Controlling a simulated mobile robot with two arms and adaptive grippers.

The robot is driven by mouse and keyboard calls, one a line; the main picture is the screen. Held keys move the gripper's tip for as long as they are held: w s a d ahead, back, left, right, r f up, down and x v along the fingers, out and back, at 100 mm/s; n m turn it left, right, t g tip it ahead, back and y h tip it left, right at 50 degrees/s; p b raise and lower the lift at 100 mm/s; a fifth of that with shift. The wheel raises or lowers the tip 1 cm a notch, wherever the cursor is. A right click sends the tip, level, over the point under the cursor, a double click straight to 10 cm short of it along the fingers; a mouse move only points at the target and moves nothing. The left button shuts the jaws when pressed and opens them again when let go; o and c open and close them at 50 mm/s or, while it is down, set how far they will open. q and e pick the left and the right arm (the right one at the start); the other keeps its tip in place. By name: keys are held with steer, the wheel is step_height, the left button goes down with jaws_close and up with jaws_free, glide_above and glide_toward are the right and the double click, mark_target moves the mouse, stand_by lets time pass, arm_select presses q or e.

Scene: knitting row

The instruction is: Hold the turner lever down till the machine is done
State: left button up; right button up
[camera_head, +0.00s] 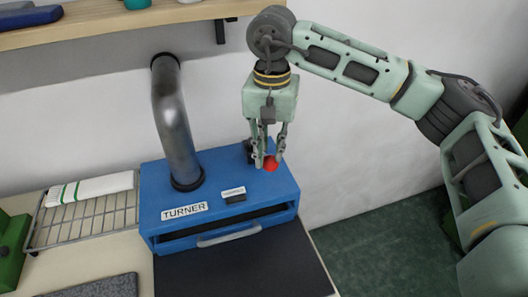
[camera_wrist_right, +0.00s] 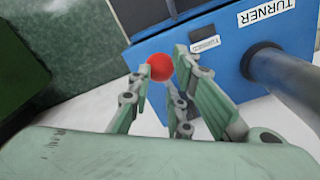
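The turner machine (camera_head: 220,180) is a blue box with a TURNER label on its top. It also shows in the right wrist view (camera_wrist_right: 225,45). The red ball knob of the turner lever (camera_head: 270,164) is at the machine's right side. My right gripper (camera_head: 269,160) points down over it, its fingertips close around the knob. In the right wrist view the knob (camera_wrist_right: 160,67) lies between the fingertips and seems held by them. The lever's shaft is mostly hidden, so its angle is unclear. My left gripper is not in view.
A metal pipe (camera_head: 175,120) rises from the machine's top. A small label plate (camera_head: 233,192) sits near its front, above a pull handle (camera_head: 228,236). Left is a wire rack (camera_head: 80,226) with a striped white cloth (camera_head: 90,188). A wooden shelf (camera_head: 120,20) hangs above. Green floor lies right.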

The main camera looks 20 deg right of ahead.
steer(key=shift+f+b, duration=0.5)
steer(key=shift+f, duration=0.3)
steer(key=shift+s+f+b, duration=0.15)
steer(key=shift+f+b, duration=0.7)
steer(key=shift+f, duration=0.1)
steer(key=shift+s+f+b, duration=0.1)
steer(key=shift+f+b, duration=0.7)
steer(key=shift+f, duration=0.1)
stand_by(0.7)
step_height(320, 180, up, 13)
steer(key=p, duration=0.8)
stand_by(0.4)
stand_by(0.5)
